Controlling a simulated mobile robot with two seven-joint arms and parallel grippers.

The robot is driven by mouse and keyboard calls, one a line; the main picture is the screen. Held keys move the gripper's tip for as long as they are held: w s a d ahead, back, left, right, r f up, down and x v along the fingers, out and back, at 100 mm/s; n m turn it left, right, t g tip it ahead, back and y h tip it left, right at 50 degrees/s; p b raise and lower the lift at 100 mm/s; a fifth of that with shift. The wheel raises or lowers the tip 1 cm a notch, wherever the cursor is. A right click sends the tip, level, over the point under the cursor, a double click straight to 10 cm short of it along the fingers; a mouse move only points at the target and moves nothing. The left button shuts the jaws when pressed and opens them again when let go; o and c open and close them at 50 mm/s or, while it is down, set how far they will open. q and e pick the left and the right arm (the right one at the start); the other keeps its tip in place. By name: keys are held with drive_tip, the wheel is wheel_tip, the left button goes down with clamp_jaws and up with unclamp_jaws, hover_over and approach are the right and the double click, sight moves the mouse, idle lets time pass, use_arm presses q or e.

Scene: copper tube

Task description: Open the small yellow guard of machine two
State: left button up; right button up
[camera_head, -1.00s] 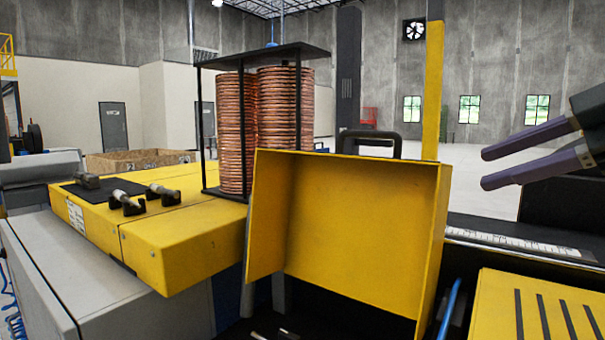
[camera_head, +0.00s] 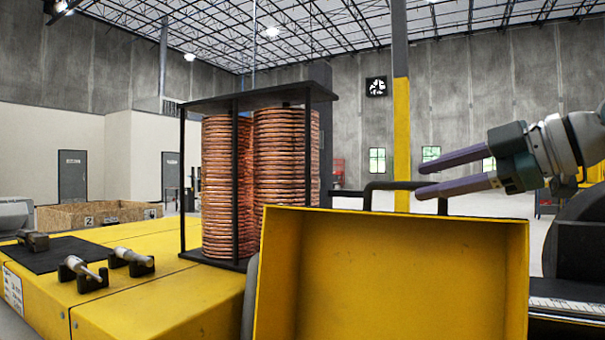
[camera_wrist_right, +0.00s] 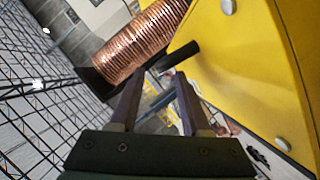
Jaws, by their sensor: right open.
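The yellow guard (camera_head: 390,280) stands raised in the head view, with its hollow inner side facing me. A black bar handle (camera_head: 385,186) shows behind its top edge. My right gripper (camera_head: 418,181) comes in from the right, open, its two purple-grey fingers pointing left by the right part of the handle. In the right wrist view, the open fingers (camera_wrist_right: 160,86) have a black bar (camera_wrist_right: 181,57), seemingly the handle, just beyond their tips. A yellow panel with grey bolts (camera_wrist_right: 245,60) fills the right side there. I cannot tell whether the fingers touch the handle. My left gripper is not in view.
Copper tube coils (camera_head: 228,190) stand in a black rack (camera_head: 250,100) left of the guard. The yellow machine top (camera_head: 150,300) carries small metal fittings (camera_head: 80,270) on black holders. A wooden crate (camera_head: 95,215) lies farther back. A yellow post (camera_head: 401,110) rises behind the handle.

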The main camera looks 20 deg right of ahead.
sight(413, 184)
drive_tip(key=p+x, duration=0.1)
drive_tip(key=x, duration=0.3)
drive_tip(key=shift+w+a+r+p, duration=0.1)
drive_tip(key=shift+w+p, duration=0.1)
drive_tip(key=shift+p, duration=0.1)
drive_tip(key=shift+w+a+f, duration=0.25)
drive_tip(key=shift+w+f, duration=0.05)
drive_tip(key=shift+w, duration=0.15)
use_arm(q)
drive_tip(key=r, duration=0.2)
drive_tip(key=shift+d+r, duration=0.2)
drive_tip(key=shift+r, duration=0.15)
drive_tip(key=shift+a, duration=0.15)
use_arm(e)
clamp_jaws()
